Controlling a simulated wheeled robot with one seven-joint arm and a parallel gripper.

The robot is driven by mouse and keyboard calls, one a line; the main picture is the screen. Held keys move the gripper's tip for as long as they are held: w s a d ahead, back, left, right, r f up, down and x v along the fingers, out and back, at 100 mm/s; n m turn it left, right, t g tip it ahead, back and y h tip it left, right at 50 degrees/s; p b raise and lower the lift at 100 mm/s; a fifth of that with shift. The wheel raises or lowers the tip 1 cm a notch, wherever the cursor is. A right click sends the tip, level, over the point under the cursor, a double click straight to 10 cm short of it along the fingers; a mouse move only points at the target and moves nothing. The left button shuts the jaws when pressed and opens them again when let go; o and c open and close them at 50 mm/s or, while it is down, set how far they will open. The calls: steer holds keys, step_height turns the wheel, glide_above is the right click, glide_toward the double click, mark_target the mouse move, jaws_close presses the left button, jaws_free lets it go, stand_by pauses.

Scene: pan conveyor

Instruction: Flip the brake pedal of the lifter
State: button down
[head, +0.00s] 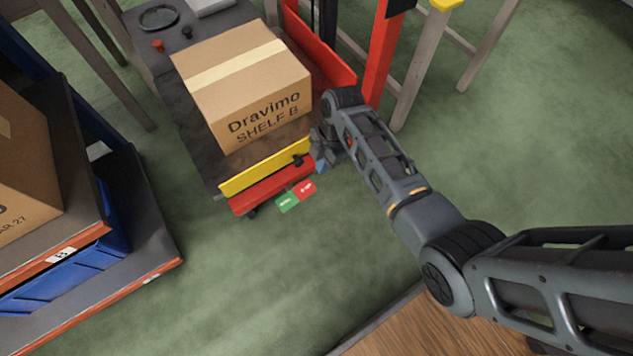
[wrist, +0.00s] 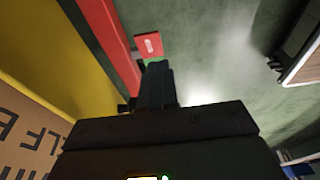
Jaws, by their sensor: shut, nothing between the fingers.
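The lifter carries a cardboard box (head: 245,85) and has a yellow bar (head: 265,167) above a red bar (head: 270,187) at its near end. The brake pedal (head: 296,197), a small plate half green and half red with white lettering, sticks out low from the red bar. My gripper (head: 318,166) is just above and right of the pedal, beside the bar's right end. In the wrist view my gripper (wrist: 156,68) is shut and empty; its tips overlap the green part, and the red part (wrist: 149,45) shows beyond. I cannot tell whether they touch.
A shelf rack (head: 150,255) with a large box (head: 25,165) and a blue bin (head: 75,265) stands at the left. A red mast (head: 383,60) and grey posts (head: 425,60) rise behind my arm. Green floor in front of the pedal is clear.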

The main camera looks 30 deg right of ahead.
mark_target(316, 190)
steer(key=b+x, duration=0.5)
steer(key=x, duration=0.5)
stand_by(0.4)
